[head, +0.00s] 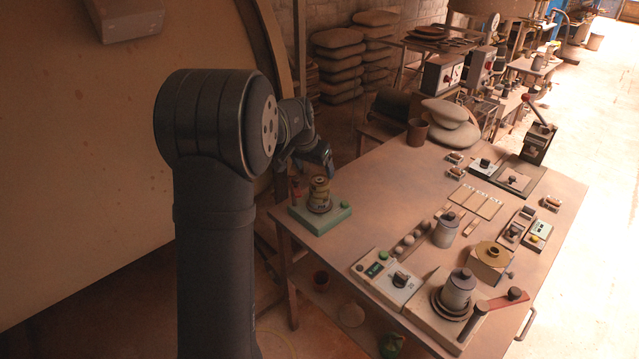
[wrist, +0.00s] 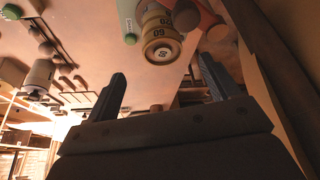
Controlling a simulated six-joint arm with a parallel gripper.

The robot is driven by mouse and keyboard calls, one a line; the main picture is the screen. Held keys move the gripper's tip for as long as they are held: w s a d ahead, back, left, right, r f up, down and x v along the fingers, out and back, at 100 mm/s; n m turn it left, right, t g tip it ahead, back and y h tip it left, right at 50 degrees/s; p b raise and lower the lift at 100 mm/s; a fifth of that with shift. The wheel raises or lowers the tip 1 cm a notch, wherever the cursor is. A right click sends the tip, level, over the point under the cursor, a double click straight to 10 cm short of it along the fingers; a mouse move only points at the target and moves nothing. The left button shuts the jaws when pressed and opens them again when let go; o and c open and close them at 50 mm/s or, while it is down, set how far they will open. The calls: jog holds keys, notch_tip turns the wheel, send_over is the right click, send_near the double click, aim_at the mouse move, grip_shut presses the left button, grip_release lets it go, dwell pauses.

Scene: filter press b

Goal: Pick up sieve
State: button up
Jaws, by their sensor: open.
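The sieve stack (head: 319,196) is a short brass-coloured cylinder standing upright on a pale green base (head: 333,220) at the table's left corner. I cannot tell the single sieves apart for certain. My gripper (head: 322,160) is just above and behind the stack in the head view, partly hidden by my own arm. In the wrist view its two dark fingers (wrist: 160,86) are spread wide with nothing between them, apart from the stack.
A reddish upright object (head: 297,187) stands close beside the stack. A green button (head: 345,204) sits on the base's right corner. The table's back left is clear.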

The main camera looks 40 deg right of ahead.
aim_at(319, 181)
jog(key=shift+x, duration=3.55)
jog(key=shift+w+d+r, duration=0.15)
jog(key=shift+c, duration=0.4)
jog(key=c, duration=1)
